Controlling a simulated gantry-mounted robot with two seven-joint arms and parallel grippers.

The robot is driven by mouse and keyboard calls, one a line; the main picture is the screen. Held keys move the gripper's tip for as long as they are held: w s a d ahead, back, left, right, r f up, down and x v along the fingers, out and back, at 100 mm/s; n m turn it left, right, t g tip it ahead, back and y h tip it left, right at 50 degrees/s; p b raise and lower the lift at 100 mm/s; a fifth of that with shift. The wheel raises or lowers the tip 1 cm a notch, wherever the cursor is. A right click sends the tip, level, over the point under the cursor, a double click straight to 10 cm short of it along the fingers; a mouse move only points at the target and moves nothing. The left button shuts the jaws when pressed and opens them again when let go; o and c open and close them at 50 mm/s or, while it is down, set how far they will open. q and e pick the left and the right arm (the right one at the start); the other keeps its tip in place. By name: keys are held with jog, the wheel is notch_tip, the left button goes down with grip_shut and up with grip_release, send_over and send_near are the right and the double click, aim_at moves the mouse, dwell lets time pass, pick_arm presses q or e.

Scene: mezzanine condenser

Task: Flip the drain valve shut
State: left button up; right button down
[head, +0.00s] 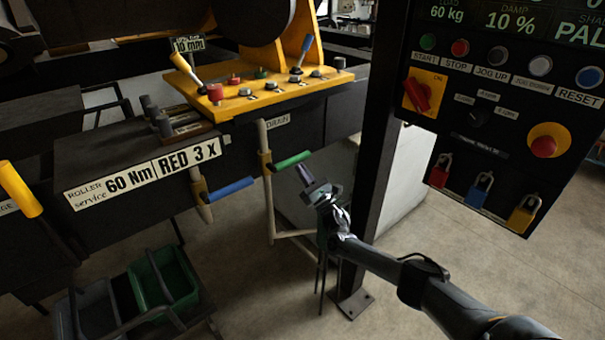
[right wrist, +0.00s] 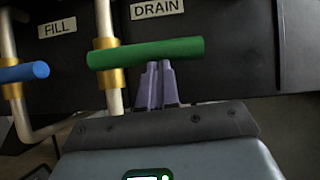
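The drain valve's green handle (head: 290,161) sticks out to the right, crosswise to its upright pipe, from a brass body (head: 265,162). In the right wrist view the green handle (right wrist: 146,53) lies nearly level under the DRAIN label (right wrist: 157,8). My right gripper (head: 304,174) is just below the handle's free end. In the right wrist view its purple fingers (right wrist: 159,66) are together with nothing visible between them. Their tips reach the handle's lower edge; I cannot tell whether they touch. My left gripper is not in view.
The fill valve's blue handle (head: 229,190) is to the left on a parallel pipe. A black post (head: 377,165) stands right of my gripper, with a control panel (head: 500,100) beyond it.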

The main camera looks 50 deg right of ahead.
jog(key=shift+r, duration=0.2)
jog(key=w+f+v, duration=0.1)
jog(key=f+v, duration=0.1)
jog(key=v, duration=1.1)
jog(key=shift+w+f+b, duration=0.3)
jog(key=shift+b, duration=0.15)
